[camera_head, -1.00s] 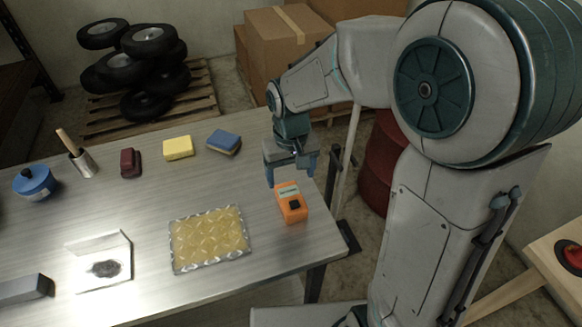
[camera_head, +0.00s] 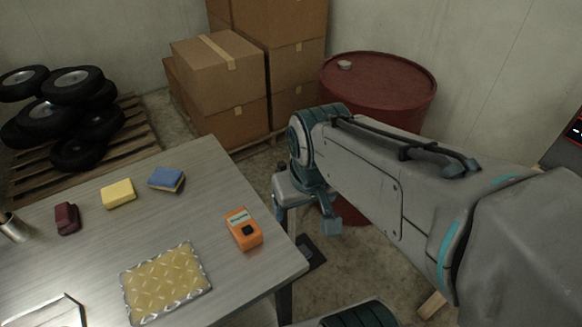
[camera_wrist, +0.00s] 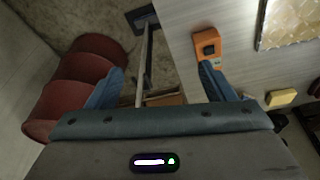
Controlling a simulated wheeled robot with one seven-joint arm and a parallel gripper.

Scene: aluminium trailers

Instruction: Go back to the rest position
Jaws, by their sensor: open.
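My gripper (camera_head: 307,222) hangs just off the right edge of the metal table, apart from everything, in the head view. In the wrist view my gripper (camera_wrist: 163,84) shows its two blue-grey fingers spread wide with nothing between them. An orange device (camera_head: 243,229) with a black button lies on the table near its right edge, to the left of my gripper. The orange device also shows in the wrist view (camera_wrist: 208,47), just beyond the right finger. My arm reaches in from the right of the head view.
The table (camera_head: 228,281) also holds a yellow diamond-patterned plate (camera_head: 165,285), a yellow sponge (camera_head: 118,193), a blue sponge (camera_head: 167,178) and a dark red block (camera_head: 67,218). A red drum (camera_head: 378,90) stands behind my arm. Cardboard boxes (camera_head: 218,80) and tires (camera_head: 72,86) on a pallet stand behind.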

